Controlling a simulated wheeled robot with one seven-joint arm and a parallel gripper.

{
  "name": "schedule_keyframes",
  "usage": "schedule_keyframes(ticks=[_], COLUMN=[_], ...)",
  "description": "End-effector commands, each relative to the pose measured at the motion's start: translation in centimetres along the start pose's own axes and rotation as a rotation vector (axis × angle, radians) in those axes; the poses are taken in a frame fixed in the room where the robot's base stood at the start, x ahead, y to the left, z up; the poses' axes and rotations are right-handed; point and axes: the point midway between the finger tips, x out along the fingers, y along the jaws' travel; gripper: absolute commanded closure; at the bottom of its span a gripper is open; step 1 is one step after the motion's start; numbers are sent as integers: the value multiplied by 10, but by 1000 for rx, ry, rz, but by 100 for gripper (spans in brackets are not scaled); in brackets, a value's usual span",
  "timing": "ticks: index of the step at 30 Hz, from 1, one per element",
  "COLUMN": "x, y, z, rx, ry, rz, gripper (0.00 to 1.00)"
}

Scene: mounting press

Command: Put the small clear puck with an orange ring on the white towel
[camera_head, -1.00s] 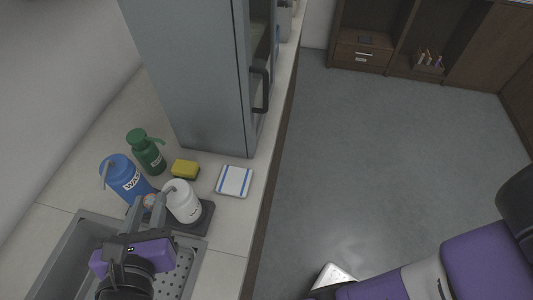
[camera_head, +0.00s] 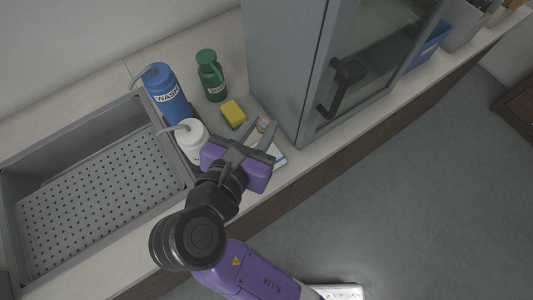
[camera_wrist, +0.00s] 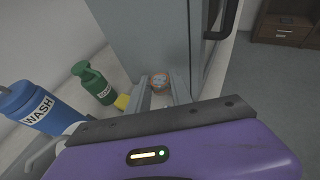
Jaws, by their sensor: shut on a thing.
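My gripper (camera_head: 257,131) is shut on the small clear puck with an orange ring (camera_head: 264,123), which shows between the fingertips. In the wrist view the puck (camera_wrist: 159,82) sits between the two grey fingers of my gripper (camera_wrist: 160,84). The white towel (camera_head: 280,157) with blue stripes lies on the counter, mostly hidden under my gripper in the head view. The puck appears held above the counter near the towel; the exact height cannot be told. The towel cannot be made out in the wrist view.
A yellow sponge (camera_head: 233,113), a white bottle (camera_head: 192,140), a blue wash bottle (camera_head: 168,95) and a green bottle (camera_head: 211,77) stand left of my gripper. A grey cabinet (camera_head: 283,70) with a dark handle rises just behind. A sink (camera_head: 100,190) is at left.

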Motion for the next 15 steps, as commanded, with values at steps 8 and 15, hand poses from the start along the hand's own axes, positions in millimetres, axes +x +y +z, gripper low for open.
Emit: schedule_keyframes(ticks=[8,15], x=[26,36], y=[0,1], z=[-63,-88], rx=[-3,0], ry=[1,0], rz=[-1,1], gripper=[100,100])
